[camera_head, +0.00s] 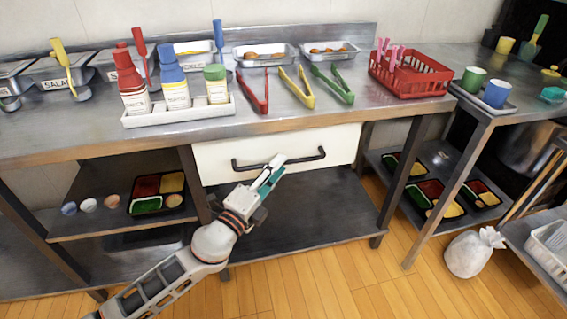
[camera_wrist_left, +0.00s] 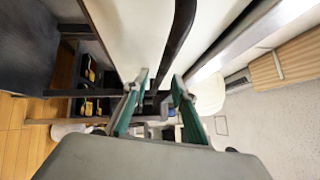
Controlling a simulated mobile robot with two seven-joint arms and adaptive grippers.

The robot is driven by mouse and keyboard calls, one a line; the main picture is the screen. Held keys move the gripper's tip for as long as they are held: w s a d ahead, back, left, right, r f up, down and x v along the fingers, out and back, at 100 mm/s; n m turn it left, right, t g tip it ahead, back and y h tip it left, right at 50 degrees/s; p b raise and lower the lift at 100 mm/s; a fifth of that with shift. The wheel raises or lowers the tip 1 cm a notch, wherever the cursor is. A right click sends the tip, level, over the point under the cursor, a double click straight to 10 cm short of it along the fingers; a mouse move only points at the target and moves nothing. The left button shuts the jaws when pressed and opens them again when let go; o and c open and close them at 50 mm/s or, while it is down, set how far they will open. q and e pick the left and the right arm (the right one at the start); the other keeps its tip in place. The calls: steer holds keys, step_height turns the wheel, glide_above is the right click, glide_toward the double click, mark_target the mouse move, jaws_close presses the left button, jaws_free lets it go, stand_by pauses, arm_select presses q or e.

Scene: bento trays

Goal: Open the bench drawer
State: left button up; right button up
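The bench drawer (camera_head: 220,158) has a white front set under the steel counter, and it looks shut, about flush with the bench. Its dark bar handle (camera_head: 306,159) runs across the front. My left gripper (camera_head: 268,176) is at the left-middle part of the handle. In the left wrist view the handle (camera_wrist_left: 178,45) runs down toward the space between the two green fingers (camera_wrist_left: 160,105), which stand apart. Whether a finger touches the bar cannot be told. My right gripper is not in view.
A lower shelf (camera_head: 310,212) lies under the drawer. Bench legs (camera_head: 399,180) stand to the right. The counter above holds a sauce-bottle tray (camera_head: 180,115), tongs (camera_head: 297,88) and a red basket (camera_head: 410,78). A white sack (camera_head: 473,252) sits on the floor, and the floor before the bench is clear.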

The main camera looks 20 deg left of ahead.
arm_select(q)
steer(key=shift+x, duration=1.15)
steer(key=shift+f, duration=0.1)
jaws_close()
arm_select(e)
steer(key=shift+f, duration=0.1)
